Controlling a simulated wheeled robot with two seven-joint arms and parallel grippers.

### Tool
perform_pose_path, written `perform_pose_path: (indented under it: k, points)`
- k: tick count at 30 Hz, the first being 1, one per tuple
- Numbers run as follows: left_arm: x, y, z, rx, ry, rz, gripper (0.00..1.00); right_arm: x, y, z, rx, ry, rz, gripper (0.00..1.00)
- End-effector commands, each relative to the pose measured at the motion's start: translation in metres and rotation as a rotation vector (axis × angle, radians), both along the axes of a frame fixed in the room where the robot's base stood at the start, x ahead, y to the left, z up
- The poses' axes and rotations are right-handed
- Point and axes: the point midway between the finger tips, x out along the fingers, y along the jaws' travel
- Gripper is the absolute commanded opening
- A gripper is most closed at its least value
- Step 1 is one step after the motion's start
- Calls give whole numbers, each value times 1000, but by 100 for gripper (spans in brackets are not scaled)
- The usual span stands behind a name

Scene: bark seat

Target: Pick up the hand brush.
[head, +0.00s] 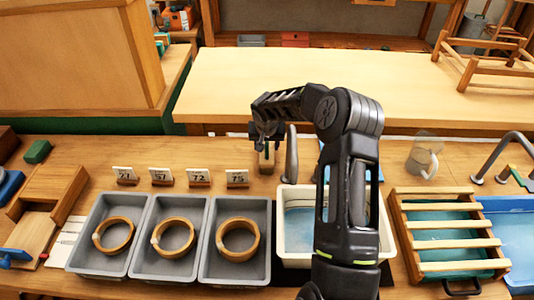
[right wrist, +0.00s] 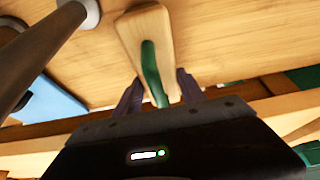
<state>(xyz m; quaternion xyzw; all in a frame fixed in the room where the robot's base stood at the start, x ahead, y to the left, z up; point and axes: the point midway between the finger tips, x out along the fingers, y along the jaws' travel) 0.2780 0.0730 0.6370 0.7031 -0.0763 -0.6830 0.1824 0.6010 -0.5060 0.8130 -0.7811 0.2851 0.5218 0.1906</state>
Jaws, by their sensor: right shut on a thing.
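The hand brush (right wrist: 146,30) shows in the right wrist view as a pale wooden block with a green strip along it. In the head view it is a small piece (head: 266,160) below my right gripper (head: 266,136), mostly hidden. My right gripper also shows in the right wrist view (right wrist: 158,90), with its two dark fingers on either side of the brush. It is shut on the brush, above the back part of the workbench. Whether the brush touches the bench is hard to tell. My left gripper is not in view.
A grey metal spout (head: 290,155) stands close right of the gripper. Number cards (head: 237,178) and grey trays (head: 234,276) with wooden rings lie left. A white basin (head: 300,262) is partly behind my arm. A glass jug (head: 423,156) and slatted rack (head: 445,226) stand right.

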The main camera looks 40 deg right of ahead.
Motion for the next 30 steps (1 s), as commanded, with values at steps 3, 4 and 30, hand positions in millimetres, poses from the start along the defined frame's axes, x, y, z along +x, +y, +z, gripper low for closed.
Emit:
perform_pose_path:
  k: [3,4,30]
  points:
    - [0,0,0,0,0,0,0,0,0,0,0,0,0,14]
    - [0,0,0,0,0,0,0,0,0,0,0,0,0,11]
    - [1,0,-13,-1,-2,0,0,1,-1,72,-4,-6,-1,0]
